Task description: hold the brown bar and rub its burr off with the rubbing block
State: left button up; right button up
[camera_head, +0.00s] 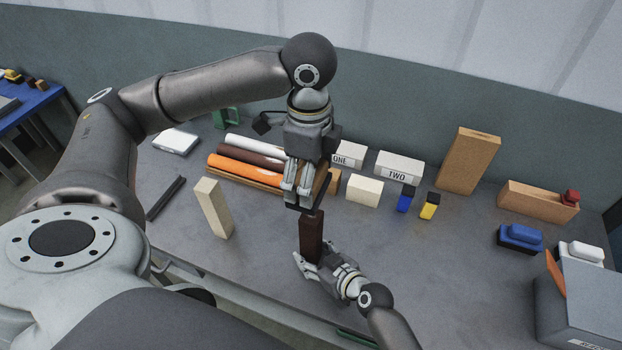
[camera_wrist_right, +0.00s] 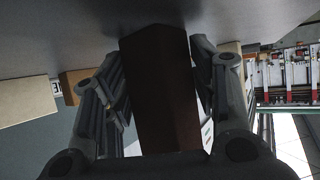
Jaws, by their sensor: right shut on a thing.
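The brown bar (camera_head: 312,238) stands upright near the front of the grey bench. My right gripper (camera_head: 318,268) is shut around its lower part; the bar also fills the middle of the right wrist view (camera_wrist_right: 162,90), between the fingers. My left gripper (camera_head: 303,185) points down over the bar, its fingers around a tan and dark block (camera_head: 320,187) that looks like the rubbing block. The block's dark underside is at or just above the bar's top; I cannot tell if they touch. I cannot make out the burr.
White, brown and orange rolls (camera_head: 243,172) lie behind. White blocks ONE (camera_head: 348,154) and TWO (camera_head: 399,166) and a cream block (camera_head: 364,190) stand behind right. A grey box (camera_head: 580,305) is at far right.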

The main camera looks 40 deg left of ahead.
pick_arm(q)
jog(key=shift+s+a, duration=0.15)
jog(key=shift+a, duration=0.7)
jog(key=shift+f, duration=3.6)
jog(key=shift+d+f, duration=0.2)
jog(key=shift+f, duration=0.05)
jog(key=shift+w+d+f, duration=0.2)
jog(key=shift+d, duration=0.55)
jog(key=shift+c, duration=0.6)
pick_arm(e)
jog(key=shift+s, duration=0.1)
pick_arm(q)
jog(key=shift+o, duration=0.2)
jog(key=shift+w+d, duration=0.2)
jog(key=shift+d, duration=0.4)
jog(key=shift+w+d, duration=0.15)
jog(key=shift+d, duration=0.4)
jog(key=a, duration=0.2)
jog(key=s+a, duration=0.1)
jog(key=a, duration=0.1)
jog(key=shift+s, duration=0.1)
jog(key=shift+a+r, duration=0.1)
jog(key=shift+r, duration=4)
